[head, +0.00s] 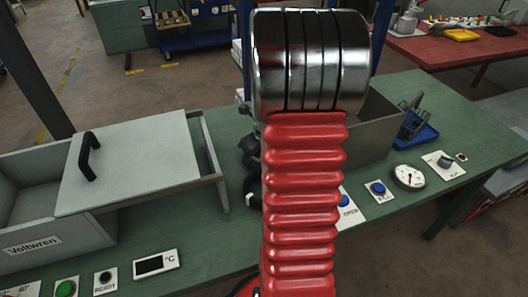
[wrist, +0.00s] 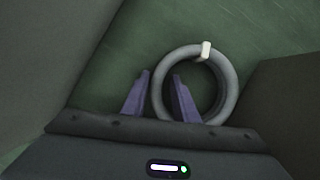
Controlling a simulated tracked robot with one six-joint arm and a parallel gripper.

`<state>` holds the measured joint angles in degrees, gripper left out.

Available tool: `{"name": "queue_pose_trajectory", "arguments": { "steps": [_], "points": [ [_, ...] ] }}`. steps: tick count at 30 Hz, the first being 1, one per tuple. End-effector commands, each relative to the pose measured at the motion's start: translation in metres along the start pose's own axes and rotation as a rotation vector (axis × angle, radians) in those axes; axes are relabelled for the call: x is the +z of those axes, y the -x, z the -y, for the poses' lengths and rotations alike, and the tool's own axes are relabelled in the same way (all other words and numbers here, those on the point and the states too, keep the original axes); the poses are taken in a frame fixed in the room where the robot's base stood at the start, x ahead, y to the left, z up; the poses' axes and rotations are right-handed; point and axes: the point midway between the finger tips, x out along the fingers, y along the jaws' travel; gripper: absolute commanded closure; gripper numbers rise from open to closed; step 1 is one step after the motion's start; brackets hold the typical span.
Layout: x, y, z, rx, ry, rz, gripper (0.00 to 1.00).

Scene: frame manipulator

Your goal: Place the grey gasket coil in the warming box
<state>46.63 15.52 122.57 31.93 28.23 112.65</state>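The grey gasket coil (wrist: 230,85) is a ring with a white band, seen in the wrist view over a green surface. My gripper (wrist: 160,75) has its two purple fingers apart around the coil's left side, one outside and one within the ring. Whether they touch it is unclear. The warming box appears to be the grey box (head: 90,235) labelled Voltwren at left. Its flat lid (head: 135,160) with a black handle is slid right, leaving the left part of the box open.
A grey-walled bin (head: 372,130) stands behind my arm at right. A blue tray (head: 418,135), a gauge (head: 408,177) and a blue button (head: 378,188) are on the green bench right of it. A display (head: 155,263) and green button (head: 66,288) lie along the front left.

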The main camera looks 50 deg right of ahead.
Motion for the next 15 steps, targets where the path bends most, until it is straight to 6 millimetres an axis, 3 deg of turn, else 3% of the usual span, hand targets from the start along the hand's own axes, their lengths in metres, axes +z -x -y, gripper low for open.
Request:
{"name": "queue_pose_trajectory", "arguments": {
  "steps": [11,15],
  "points": [
    [-0.0001,0.0,-0.0001,0.0,0.0,0.0,1.0],
    [-0.0001,0.0,0.0,0.0,0.0,0.0,1.0]
  ]
}}
